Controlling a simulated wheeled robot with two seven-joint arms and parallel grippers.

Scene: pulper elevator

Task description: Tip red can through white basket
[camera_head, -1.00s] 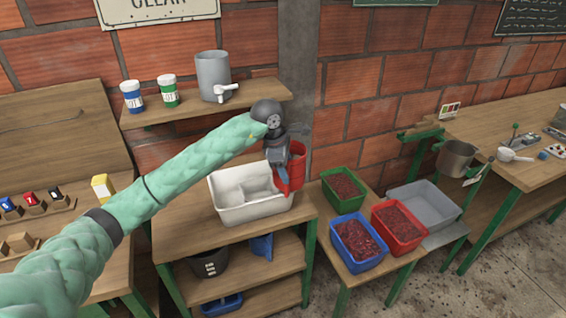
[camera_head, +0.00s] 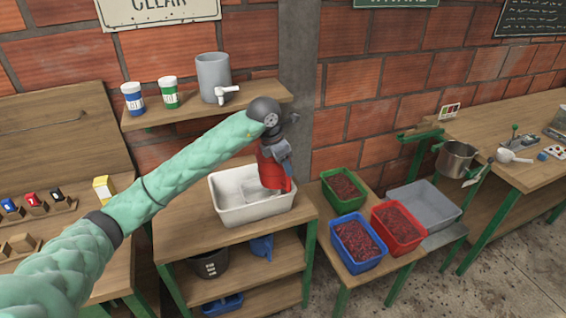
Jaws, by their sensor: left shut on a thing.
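My left gripper (camera_head: 273,149) is shut on the red can (camera_head: 272,172). The can hangs over the right part of the white basin-like basket (camera_head: 238,214) on the wooden table. It looks tilted, with its lower end at or just inside the basket's right side. Whether it touches the basket, and what is in it, I cannot tell. The gripper's fingers are partly hidden by the wrist and the can. The basket's inside shows pale, with a whitish form in it. My right gripper is not in view.
A shelf (camera_head: 188,112) above holds a grey dispenser (camera_head: 213,76) and two small jars. To the right, a low table carries green, blue (camera_head: 357,243) and red (camera_head: 398,229) crates of red fruit, next to an empty grey crate (camera_head: 424,206). A concrete post stands behind the gripper.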

